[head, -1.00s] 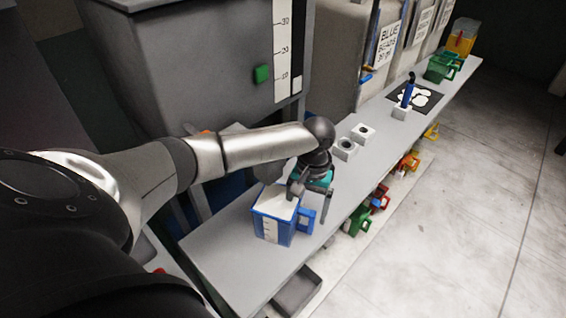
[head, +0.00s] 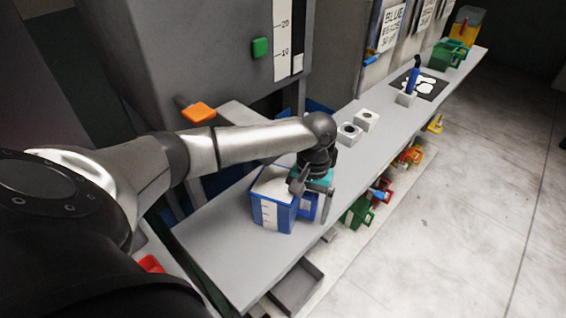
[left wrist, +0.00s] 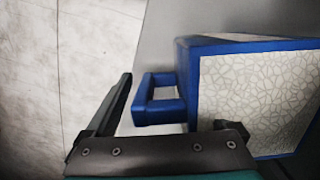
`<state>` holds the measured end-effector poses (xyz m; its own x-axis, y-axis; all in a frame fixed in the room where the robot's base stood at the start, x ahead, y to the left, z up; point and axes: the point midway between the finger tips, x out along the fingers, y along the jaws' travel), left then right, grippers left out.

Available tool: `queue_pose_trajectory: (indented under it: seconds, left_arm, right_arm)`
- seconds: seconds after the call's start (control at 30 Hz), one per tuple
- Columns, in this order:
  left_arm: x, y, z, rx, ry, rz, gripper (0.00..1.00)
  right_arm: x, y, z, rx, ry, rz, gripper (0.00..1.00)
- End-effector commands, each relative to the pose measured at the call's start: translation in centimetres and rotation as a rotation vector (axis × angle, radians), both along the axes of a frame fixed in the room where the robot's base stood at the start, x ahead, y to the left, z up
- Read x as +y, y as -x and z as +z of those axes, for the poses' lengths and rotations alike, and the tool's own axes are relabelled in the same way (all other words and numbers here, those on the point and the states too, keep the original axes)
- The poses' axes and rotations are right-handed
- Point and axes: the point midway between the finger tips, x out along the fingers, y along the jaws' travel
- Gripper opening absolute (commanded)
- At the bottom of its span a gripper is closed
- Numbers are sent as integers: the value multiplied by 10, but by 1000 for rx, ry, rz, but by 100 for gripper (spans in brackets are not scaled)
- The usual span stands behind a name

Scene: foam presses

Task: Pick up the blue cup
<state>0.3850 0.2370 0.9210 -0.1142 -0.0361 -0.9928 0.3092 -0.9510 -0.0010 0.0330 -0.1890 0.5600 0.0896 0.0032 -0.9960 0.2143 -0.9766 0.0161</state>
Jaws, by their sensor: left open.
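The blue cup (head: 272,214) stands upright on the grey bench, with a white scale on its side and pale, crackle-patterned contents filling its top. Its square handle (left wrist: 160,99) sticks out towards my left gripper and also shows partly in the head view (head: 308,206). My left gripper (head: 312,188) is open, at the handle side of the cup, just above the handle. In the left wrist view one dark finger lies left of the handle; the other is mostly hidden at the lower edge. I cannot tell whether a finger touches the cup. My right gripper is not in view.
The long grey bench (head: 225,255) runs back to the right. Two white blocks (head: 357,126), a blue tool in a holder (head: 411,82) and a green container (head: 446,56) stand farther along. A grey machine with a green button (head: 260,47) rises behind. Coloured cups sit below.

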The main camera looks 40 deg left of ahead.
Motion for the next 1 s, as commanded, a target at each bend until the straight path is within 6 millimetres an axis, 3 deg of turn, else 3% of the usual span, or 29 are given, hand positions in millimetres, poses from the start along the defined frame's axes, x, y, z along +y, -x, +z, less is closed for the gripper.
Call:
queue_pose_trajectory:
  seconds: [0.07, 0.8, 1.0]
  left_arm:
    - [0, 0, 0, 0, 0, 0, 84]
    - [0, 0, 0, 0, 0, 0, 1]
    - [0, 0, 0, 0, 1, 0, 0]
  right_arm:
    - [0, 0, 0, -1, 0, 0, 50]
    - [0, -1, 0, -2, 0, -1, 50]
    - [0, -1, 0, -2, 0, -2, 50]
